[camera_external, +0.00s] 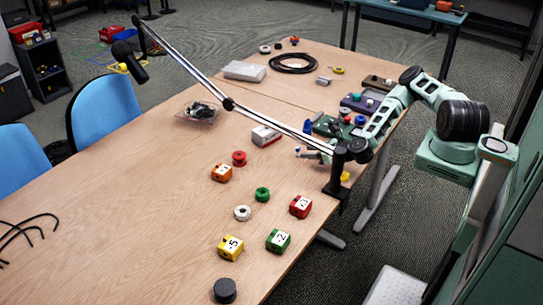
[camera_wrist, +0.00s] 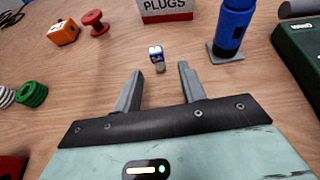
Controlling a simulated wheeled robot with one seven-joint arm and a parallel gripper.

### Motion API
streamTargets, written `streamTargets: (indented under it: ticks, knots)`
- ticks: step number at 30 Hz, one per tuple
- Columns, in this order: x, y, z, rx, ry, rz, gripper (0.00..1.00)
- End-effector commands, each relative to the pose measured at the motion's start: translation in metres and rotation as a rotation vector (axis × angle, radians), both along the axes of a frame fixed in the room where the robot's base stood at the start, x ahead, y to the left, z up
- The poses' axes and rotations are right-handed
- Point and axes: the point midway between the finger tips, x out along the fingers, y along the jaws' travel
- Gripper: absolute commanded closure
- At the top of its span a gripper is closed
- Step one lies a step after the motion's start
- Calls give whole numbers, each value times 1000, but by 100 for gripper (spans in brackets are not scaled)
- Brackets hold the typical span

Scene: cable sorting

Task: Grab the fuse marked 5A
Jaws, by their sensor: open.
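A red-and-white PLUGS box (camera_wrist: 166,10) stands behind the piece. A blue tool (camera_wrist: 233,30) and a dark green case (camera_wrist: 301,50) are at right. A red spool (camera_wrist: 95,23), an orange block (camera_wrist: 63,32) and a green spool (camera_wrist: 32,94) are at left.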

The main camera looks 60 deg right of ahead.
Motion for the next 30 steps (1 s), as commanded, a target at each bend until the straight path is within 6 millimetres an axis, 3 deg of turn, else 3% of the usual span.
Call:
streamTargets:
  ticks: [7, 16, 20, 21, 30]
  knots:
    - [31, 4, -13, -1, 0, 0, 59]
    - [35, 5, -15, 0, 0, 0, 59]
    - [35, 5, -15, 0, 0, 0, 95]
    - [35, 5, -15, 0, 0, 0, 100]
    - [35, 5, -14, 0, 0, 0, 100]
